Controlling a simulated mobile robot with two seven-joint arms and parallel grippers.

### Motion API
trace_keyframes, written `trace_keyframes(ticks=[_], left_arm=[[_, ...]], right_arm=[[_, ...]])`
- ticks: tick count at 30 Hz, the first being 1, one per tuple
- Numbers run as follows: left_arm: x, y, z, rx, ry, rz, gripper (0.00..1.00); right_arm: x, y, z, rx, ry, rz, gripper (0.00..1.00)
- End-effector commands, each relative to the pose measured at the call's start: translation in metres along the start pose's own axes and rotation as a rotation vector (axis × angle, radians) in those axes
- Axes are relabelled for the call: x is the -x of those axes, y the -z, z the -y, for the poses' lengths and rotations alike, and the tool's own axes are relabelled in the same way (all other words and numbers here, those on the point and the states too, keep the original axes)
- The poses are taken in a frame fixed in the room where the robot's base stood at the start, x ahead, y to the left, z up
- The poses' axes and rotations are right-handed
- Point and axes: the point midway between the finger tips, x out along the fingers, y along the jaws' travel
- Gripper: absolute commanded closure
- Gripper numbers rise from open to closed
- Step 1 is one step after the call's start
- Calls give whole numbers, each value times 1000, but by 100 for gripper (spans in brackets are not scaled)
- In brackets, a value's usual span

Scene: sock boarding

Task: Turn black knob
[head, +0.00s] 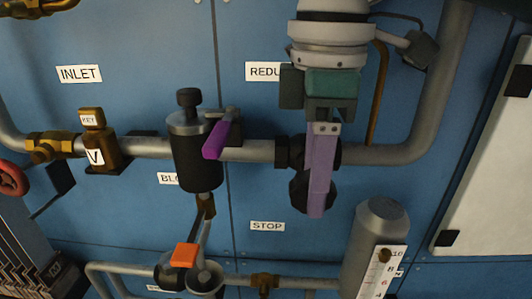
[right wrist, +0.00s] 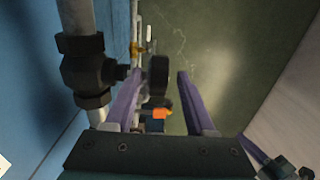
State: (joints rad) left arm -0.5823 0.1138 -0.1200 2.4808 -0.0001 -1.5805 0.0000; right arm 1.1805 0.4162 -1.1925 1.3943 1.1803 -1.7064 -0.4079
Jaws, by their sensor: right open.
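A round black knob (head: 299,190) sits on a dark valve body on the grey pipe, below a label that reads "REDU" before it is cut off. My right gripper (head: 318,208) hangs in front of it, and its purple finger hides part of the knob. In the right wrist view the knob (right wrist: 157,72) shows between the two fingertips of my open right gripper (right wrist: 161,88), closer to the left finger. I cannot tell whether a finger touches it.
Left of my gripper stand a black cylinder (head: 197,165) with another, smaller black knob (head: 188,97) on top and a magenta lever (head: 217,138). An orange handle (head: 184,255) and a gauge tube (head: 375,245) are lower. A white panel (head: 490,150) is at right.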

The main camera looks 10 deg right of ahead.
Motion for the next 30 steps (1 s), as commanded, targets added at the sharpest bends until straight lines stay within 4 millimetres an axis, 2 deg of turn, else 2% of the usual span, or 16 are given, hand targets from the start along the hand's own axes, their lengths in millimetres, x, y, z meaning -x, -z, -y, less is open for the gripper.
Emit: trace_keyframes(ticks=[9,24,30], left_arm=[[0,0,2,-5,4,0,100],[0,0,3,-9,8,-1,100],[0,0,2,-9,7,-1,100]], right_arm=[[-4,0,0,0,-1,0,45],[-3,0,0,1,-1,0,100],[-3,0,0,1,-1,-1,100]])
